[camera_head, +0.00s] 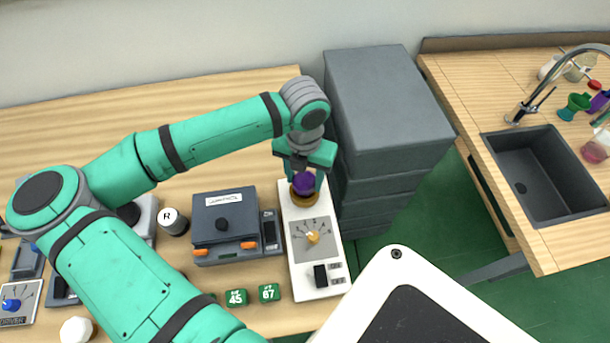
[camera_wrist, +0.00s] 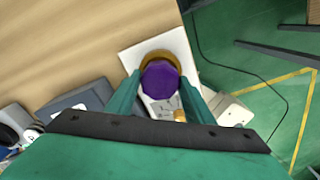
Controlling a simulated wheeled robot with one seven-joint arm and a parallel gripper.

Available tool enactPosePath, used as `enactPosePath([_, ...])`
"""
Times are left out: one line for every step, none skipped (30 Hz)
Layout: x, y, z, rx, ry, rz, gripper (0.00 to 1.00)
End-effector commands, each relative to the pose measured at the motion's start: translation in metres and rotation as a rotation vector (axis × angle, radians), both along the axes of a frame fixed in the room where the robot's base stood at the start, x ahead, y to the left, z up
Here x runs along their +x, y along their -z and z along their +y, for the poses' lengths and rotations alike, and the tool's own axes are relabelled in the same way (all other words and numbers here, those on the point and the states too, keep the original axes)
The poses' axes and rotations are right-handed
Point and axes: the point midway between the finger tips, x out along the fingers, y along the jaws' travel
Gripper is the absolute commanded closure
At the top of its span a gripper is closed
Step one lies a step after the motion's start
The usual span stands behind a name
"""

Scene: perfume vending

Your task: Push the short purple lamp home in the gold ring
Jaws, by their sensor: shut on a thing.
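The short purple lamp (camera_head: 303,183) stands at the gold ring (camera_head: 305,199) at the far end of a white panel. In the wrist view the lamp (camera_wrist: 160,80) shows as a round purple top, with the gold ring (camera_wrist: 151,57) visible around its far side. My gripper (camera_head: 305,178) is above the ring, its green fingers on either side of the lamp and shut on it. The wrist view shows the two fingers of my gripper (camera_wrist: 161,92) flanking the lamp. How deep the lamp sits in the ring cannot be told.
The white panel (camera_head: 296,254) carries a yellow knob (camera_head: 313,237) and a black switch (camera_head: 320,275). A dark grey device (camera_head: 224,226) stands close on its left. Green number blocks (camera_head: 269,292) lie in front. A grey drawer cabinet (camera_head: 385,110) rises right behind.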

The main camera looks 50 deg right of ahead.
Motion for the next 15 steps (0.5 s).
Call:
enactPosePath([-0.0001,0.0005,-0.0001,0.0,0.0,0.0,0.69])
enactPosePath([0.0,0.0008,-0.0002,0.0,0.0,0.0,0.69])
enactPosePath([-0.0001,0.0013,-0.0003,0.0,0.0,0.0,0.69])
enactPosePath([-0.0001,0.0015,-0.0004,0.0,0.001,0.0,0.69])
enactPosePath([-0.0002,0.0019,-0.0005,0.0,0.001,0.0,0.69])
enactPosePath([-0.0004,0.0023,-0.0009,0.0,0.002,0.0,0.69])
enactPosePath([-0.0005,0.0026,-0.0009,0.0,0.002,0.0,0.69])
enactPosePath([-0.0005,0.0029,-0.0009,0.0,0.002,0.0,0.69])
enactPosePath([-0.0005,0.0033,-0.001,0.0,0.002,0.0,0.69])
enactPosePath([-0.0005,0.0036,-0.0009,0.0,0.002,0.0,0.69])
enactPosePath([-0.0004,0.0039,-0.0009,0.0,0.002,0.0,0.69])
enactPosePath([-0.0004,0.0044,-0.0009,0.0,0.002,0.0,0.69])
enactPosePath([-0.0004,0.0047,-0.0009,0.0,0.002,0.0,0.69])
enactPosePath([-0.0004,0.005,-0.0009,0.0,0.002,0.0,0.69])
enactPosePath([-0.0004,0.0054,-0.0009,0.0,0.002,0.0,0.69])
